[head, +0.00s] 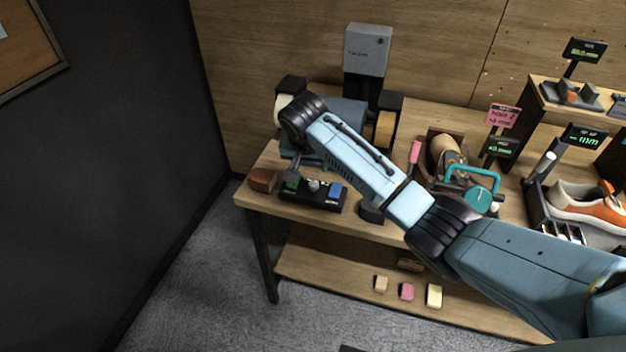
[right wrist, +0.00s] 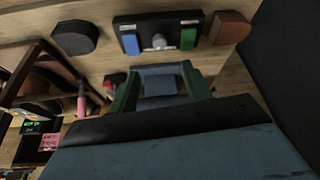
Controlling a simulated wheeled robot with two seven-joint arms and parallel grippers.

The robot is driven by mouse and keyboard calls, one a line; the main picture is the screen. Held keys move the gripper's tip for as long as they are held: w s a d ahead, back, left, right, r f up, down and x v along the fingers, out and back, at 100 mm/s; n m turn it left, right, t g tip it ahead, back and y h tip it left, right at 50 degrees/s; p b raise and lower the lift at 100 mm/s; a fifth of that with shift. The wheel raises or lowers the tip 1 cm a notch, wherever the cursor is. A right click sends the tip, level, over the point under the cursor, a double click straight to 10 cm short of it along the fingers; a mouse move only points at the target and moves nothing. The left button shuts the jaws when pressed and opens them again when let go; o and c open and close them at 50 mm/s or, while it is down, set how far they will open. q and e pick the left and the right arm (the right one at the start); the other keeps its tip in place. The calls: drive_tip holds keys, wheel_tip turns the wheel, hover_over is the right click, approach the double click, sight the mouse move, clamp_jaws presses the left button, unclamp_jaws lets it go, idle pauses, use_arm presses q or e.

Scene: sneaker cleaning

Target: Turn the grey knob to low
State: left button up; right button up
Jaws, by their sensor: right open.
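The grey knob (head: 313,186) is a small round knob on a black control box (head: 312,203) at the table's front left edge, between a green block and a blue block. In the right wrist view the knob (right wrist: 159,41) shows upside down at the top, between blue and green. Its setting is too small to read. My right gripper (right wrist: 160,72) is open and empty, its two green fingers apart. The fingertips point toward the box, with a gap to the knob. In the head view my right arm mostly hides the gripper. My left gripper is not in view.
A brown block (head: 262,180) sits left of the box and a dark rounded block (head: 372,211) right of it. A grey-topped machine with rollers (head: 368,50) stands behind. A teal-handled tool (head: 472,190) and an orange-white sneaker (head: 588,204) lie farther right.

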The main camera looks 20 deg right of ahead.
sight(313, 184)
drive_tip(key=b+x, duration=0.2)
drive_tip(key=x, duration=1)
drive_tip(key=shift+b, duration=0.35)
drive_tip(key=c, duration=1)
